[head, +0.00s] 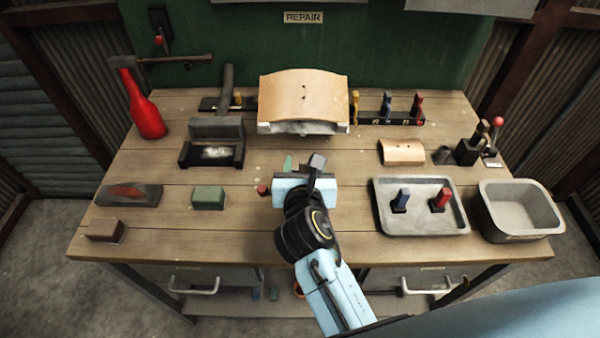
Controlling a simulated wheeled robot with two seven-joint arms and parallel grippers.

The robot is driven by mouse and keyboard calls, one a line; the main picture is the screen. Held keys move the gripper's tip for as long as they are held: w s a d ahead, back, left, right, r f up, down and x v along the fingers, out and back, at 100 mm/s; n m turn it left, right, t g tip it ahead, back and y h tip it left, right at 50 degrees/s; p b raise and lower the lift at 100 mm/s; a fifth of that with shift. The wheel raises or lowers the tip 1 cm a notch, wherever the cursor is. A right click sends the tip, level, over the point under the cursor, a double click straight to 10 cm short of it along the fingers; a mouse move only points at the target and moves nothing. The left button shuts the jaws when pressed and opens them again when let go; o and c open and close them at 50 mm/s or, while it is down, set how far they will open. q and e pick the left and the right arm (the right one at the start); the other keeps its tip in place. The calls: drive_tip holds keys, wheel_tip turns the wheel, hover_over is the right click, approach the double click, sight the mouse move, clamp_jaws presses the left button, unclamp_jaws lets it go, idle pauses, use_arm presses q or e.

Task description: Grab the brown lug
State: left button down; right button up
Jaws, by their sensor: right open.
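I cannot pick out a brown lug with certainty. A small dark reddish-brown piece (264,188) shows at the left edge of my right gripper, partly hidden by it. A small green piece (287,163) shows just beyond the gripper. My right gripper (303,170) is open over the middle of the bench, and its pale blue body hides the bench beneath it. Whether it touches either piece cannot be told. My left gripper is not in view.
A grey bin (520,209) is far right. The front middle bench is fairly clear.

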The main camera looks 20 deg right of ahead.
drive_tip(key=shift+w, duration=0.15)
drive_tip(key=shift+c, duration=0.7)
clamp_jaws()
drive_tip(key=shift+r, duration=0.1)
